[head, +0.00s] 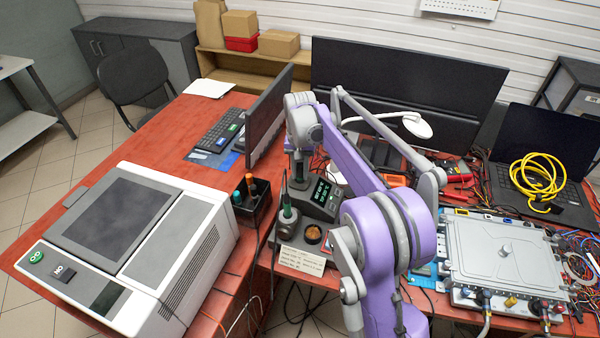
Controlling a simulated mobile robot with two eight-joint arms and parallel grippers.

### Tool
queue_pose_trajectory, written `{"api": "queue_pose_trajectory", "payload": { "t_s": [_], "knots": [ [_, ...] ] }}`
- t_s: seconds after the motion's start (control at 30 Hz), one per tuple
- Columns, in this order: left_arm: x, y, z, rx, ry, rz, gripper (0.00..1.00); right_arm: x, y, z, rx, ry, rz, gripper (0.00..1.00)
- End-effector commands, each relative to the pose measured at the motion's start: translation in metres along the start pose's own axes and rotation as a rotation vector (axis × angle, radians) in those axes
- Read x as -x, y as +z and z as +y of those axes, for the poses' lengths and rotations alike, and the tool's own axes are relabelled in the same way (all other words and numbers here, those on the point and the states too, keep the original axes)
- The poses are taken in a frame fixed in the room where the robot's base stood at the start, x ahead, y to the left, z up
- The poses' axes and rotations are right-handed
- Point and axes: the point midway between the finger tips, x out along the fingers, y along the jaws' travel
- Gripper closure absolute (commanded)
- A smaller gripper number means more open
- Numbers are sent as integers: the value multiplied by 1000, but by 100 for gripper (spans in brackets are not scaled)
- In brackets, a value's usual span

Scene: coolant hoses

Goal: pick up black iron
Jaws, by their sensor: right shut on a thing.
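My right gripper (288,184) points down beside the soldering station (322,197), just above the iron stand (288,223). Its jaws are shut on the black iron (285,193), a thin dark upright shape that is small here and partly hidden by the gripper. A green part (287,212) shows right below it at the top of the stand. I cannot tell whether the iron is still seated in the stand. My left gripper is not in view.
A dark holder (252,206) with green and orange handles stands left of the stand. A monitor (269,115) rises behind it. A label card (302,261) sits in front. A large white machine (190,235) fills the left; a metal-lidded unit (500,250) lies right.

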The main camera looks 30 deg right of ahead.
Motion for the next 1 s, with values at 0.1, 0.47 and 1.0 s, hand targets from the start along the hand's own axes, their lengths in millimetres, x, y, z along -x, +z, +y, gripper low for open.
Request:
{"api": "queue_pose_trajectory", "payload": {
  "t_s": [0.1,0.47,1.0],
  "knots": [
    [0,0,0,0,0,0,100,0,0,0,0,0,0,100],
    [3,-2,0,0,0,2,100,44,0,0,0,0,0,100],
    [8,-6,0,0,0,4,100,100,0,0,0,0,0,100]
  ]
}}
